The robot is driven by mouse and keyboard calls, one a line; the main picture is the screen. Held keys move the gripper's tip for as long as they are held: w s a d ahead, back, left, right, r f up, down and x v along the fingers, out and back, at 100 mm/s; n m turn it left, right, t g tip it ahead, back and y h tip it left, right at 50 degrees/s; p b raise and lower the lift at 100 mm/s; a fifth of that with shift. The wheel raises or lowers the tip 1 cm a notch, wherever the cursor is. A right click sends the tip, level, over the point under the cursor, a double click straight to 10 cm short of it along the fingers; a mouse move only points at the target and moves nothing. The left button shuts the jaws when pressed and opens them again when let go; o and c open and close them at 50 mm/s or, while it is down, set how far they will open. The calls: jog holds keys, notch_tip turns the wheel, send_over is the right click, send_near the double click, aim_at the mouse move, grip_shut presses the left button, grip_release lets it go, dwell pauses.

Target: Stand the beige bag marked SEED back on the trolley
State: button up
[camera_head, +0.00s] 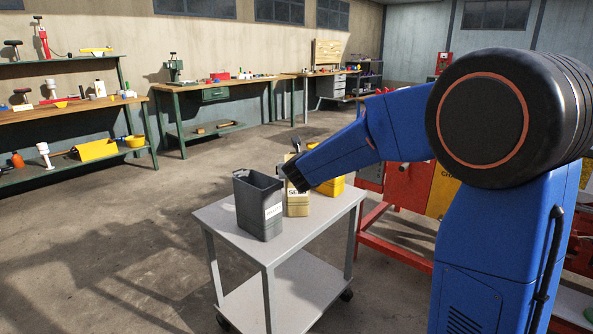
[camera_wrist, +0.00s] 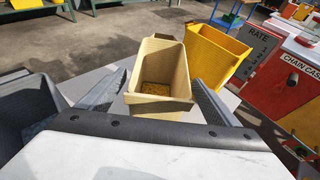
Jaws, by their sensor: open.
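The beige SEED bag (camera_head: 297,207) stands upright on the grey trolley (camera_head: 305,232), partly hidden behind my gripper. In the wrist view the bag (camera_wrist: 158,63) looks like an open-topped box with some brownish-yellow contents at the bottom. My gripper (camera_head: 294,177) is at the bag's top in the head view. In the wrist view my gripper (camera_wrist: 160,101) is open, with one finger on each side of the bag's near part. I cannot tell whether either finger touches it.
A dark grey bin (camera_head: 257,208) with a white label stands left of the bag on the trolley. A yellow bin (camera_wrist: 218,50) stands close on its right. The trolley's front right top is clear. A red rack (camera_head: 405,190) stands to the right, workbenches behind.

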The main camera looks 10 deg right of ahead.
jog(key=v, duration=0.7)
dwell(0.3)
